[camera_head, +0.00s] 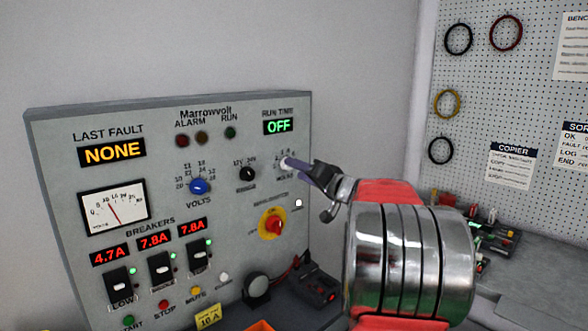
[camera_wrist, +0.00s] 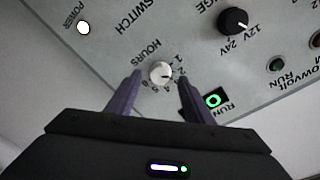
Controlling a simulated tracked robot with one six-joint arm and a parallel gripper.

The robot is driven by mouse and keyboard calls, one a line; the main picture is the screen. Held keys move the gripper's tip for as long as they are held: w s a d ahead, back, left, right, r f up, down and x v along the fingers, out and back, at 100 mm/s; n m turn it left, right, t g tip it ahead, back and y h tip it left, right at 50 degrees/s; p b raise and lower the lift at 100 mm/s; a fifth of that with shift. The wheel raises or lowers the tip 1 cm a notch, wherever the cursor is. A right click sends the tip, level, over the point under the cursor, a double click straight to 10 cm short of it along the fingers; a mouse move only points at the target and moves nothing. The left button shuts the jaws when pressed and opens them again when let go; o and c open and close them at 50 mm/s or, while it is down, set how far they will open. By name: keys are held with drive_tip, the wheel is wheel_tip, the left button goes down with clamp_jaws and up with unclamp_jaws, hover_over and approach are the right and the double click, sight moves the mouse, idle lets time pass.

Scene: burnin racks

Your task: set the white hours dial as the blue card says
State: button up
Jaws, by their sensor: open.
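The white hours dial (camera_wrist: 160,72) shows in the wrist view on the grey panel, under the word HOURS, with small numbers around it. I cannot tell for sure which number its mark points at. In the head view the dial (camera_head: 286,163) is partly hidden by my gripper (camera_head: 317,177). My gripper also shows in the wrist view (camera_wrist: 160,80), open, one purple finger on each side of the dial. I cannot tell whether the fingers touch it. The RUN TIME display (camera_head: 278,126) reads OFF. No plainly blue card shows; a white COPIER card (camera_head: 514,166) has a dark blue header.
The black range knob (camera_head: 247,174), blue volts knob (camera_head: 199,186) and red-yellow switch (camera_head: 272,224) are near the dial. Breakers (camera_head: 161,268) line the lower panel. Cables hang on the pegboard (camera_head: 470,120).

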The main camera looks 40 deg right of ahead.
drive_tip(key=w, duration=0.3)
drive_tip(key=shift+w, duration=0.1)
drive_tip(key=shift+c, duration=0.5)
drive_tip(key=shift+d, duration=0.1)
drive_tip(key=c, duration=0.9)
drive_tip(key=shift+d, duration=0.15)
drive_tip(key=shift+c, duration=0.2)
